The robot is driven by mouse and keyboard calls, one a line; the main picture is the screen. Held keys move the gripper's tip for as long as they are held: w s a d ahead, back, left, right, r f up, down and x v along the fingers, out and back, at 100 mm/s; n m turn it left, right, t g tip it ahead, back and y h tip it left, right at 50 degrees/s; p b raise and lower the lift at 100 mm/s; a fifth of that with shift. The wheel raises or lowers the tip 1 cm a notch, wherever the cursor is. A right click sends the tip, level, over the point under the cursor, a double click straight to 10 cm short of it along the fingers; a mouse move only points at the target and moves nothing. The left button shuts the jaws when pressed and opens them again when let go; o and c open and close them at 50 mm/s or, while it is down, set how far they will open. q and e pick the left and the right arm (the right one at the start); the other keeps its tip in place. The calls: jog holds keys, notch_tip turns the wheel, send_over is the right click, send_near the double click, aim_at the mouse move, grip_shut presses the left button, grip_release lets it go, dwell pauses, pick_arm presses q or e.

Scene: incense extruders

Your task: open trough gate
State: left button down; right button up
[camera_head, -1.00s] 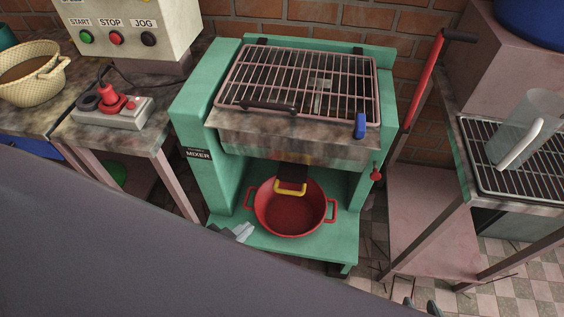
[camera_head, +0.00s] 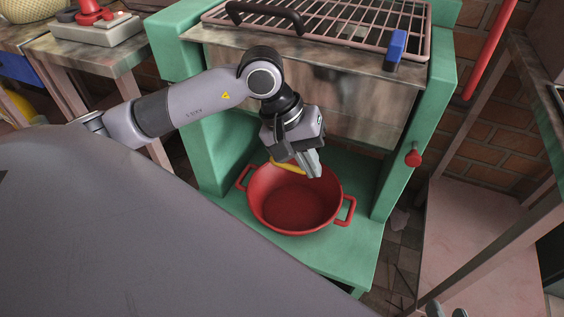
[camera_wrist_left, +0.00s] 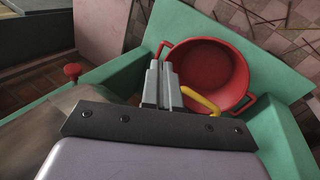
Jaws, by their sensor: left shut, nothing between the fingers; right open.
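The trough gate shows only as its yellow handle (camera_head: 288,166), under the green mixer's metal trough (camera_head: 318,95). My gripper hides the dark plate behind it. My left gripper (camera_head: 312,166) is shut and empty, pointing down at the handle, above the red pot. In the left wrist view its fingers (camera_wrist_left: 161,74) lie side by side, and the yellow handle (camera_wrist_left: 201,100) is just right of them. I cannot tell if they touch it. My right gripper (camera_head: 446,309) is open, with only its fingertips showing at the bottom edge.
The red two-handled pot (camera_head: 296,205) stands on the mixer's green base (camera_head: 345,252), below the gate. A red knob (camera_head: 413,157) sticks out on the mixer's right side. A wire rack (camera_head: 350,22) with a black handle covers the trough. A pink stand is at right.

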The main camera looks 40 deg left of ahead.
pick_arm(q)
jog(key=w+a+m+t+y+b, duration=0.25)
jog(key=a+y, duration=0.25)
jog(key=a, duration=0.5)
jog(key=shift+g+y, duration=0.3)
jog(key=shift+g, duration=0.05)
jog(key=b+x, duration=0.1)
jog(key=x, duration=0.4)
jog(key=b+x, duration=0.1)
jog(key=x, duration=0.2)
jog(key=shift+w+a+b, duration=0.15)
jog(key=shift+w+b, duration=0.2)
jog(key=shift+x, duration=0.8)
pick_arm(e)
jog(key=shift+w+a+f+t+y, duration=0.15)
jog(key=shift+a+f+t+y, duration=0.15)
jog(key=shift+a+f+y, duration=0.6)
jog(key=shift+a+f, duration=0.1)
jog(key=shift+f, duration=0.15)
